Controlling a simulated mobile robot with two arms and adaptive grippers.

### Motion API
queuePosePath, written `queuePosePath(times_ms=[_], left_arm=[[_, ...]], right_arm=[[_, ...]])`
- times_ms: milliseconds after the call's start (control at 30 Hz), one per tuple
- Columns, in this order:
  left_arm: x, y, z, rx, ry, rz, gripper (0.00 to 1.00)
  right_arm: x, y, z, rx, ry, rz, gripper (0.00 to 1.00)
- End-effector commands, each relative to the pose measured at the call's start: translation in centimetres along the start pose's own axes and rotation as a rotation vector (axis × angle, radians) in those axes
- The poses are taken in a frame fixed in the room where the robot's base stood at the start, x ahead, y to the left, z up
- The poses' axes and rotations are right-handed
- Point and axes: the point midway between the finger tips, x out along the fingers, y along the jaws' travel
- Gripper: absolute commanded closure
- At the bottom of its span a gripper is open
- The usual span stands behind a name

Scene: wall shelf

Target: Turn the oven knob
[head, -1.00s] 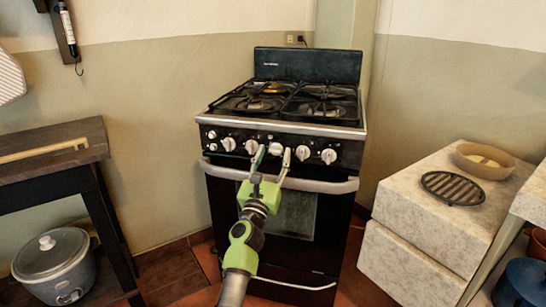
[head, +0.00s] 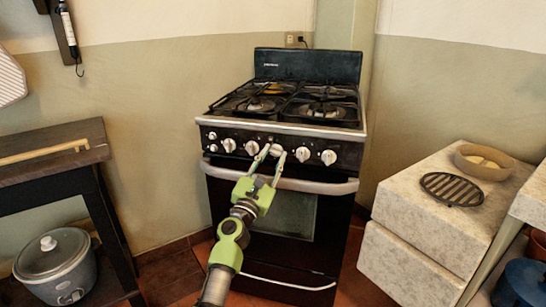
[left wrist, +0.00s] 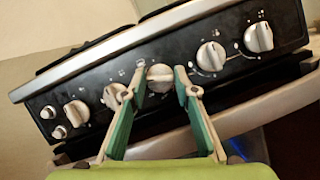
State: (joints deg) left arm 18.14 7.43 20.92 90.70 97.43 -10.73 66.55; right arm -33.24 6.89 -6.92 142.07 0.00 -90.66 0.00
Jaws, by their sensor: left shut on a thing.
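The black oven (head: 275,200) stands against the wall, with a row of silver-white knobs along its front panel. My left gripper (head: 274,151) reaches up to the middle knob (head: 276,150). In the left wrist view the fingers of my left gripper (left wrist: 160,80) are on either side of the oven knob (left wrist: 160,74), shut on it. The contact surfaces are partly hidden by the fingertips. My right gripper is in neither view.
The oven door handle (head: 320,186) runs just below the knobs. A dark wooden table (head: 50,165) with a grey cooker (head: 58,268) below stands left. A pale stone counter (head: 410,210) with a bowl (head: 483,161) and round grill (head: 452,188) stands right.

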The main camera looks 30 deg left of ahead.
Motion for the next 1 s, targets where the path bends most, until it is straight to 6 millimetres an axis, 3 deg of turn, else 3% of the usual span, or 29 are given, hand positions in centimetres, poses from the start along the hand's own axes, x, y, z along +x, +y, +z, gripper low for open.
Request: queuePosePath(times_ms=[467, 767, 1000], left_arm=[[0.0, 0.3, 0.1, 0.426, 0.001, -0.178, 0.94], [0.1, 0.4, 0.3, 0.681, 0.001, -0.285, 0.94], [0.1, 0.5, 0.4, 0.847, 0.001, -0.354, 0.94]], right_arm=[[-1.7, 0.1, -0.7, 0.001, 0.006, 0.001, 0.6], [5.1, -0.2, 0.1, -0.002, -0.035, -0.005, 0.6], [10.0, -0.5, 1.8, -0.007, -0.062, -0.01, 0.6]])
